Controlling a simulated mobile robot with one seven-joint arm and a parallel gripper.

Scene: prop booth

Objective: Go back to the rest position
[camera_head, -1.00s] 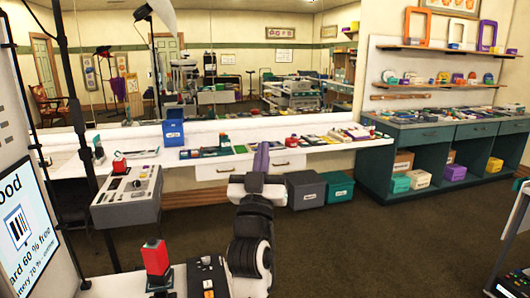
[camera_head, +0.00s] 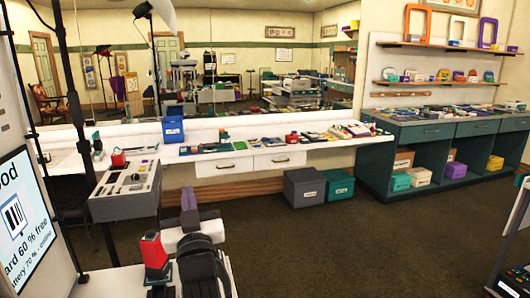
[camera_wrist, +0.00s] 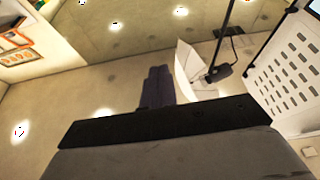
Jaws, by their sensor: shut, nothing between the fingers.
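My gripper (camera_head: 189,197) is at the lower left of the head view, low and close to my body. Its purple-grey fingers point upward and are together, with nothing between them. My arm is folded behind it, near the bottom edge. In the wrist view the closed fingers (camera_wrist: 158,86) stand up past the dark gripper body, against a pale wall or ceiling with bright lamps. The red block on my own body is just left of the gripper.
A grey control console (camera_head: 128,190) stands left of the gripper. A long white counter (camera_head: 345,147) with many small items lies beyond it. A grey bin (camera_head: 304,189) and a teal bin (camera_head: 340,186) sit on the floor. The dark carpet (camera_head: 390,240) at right is clear.

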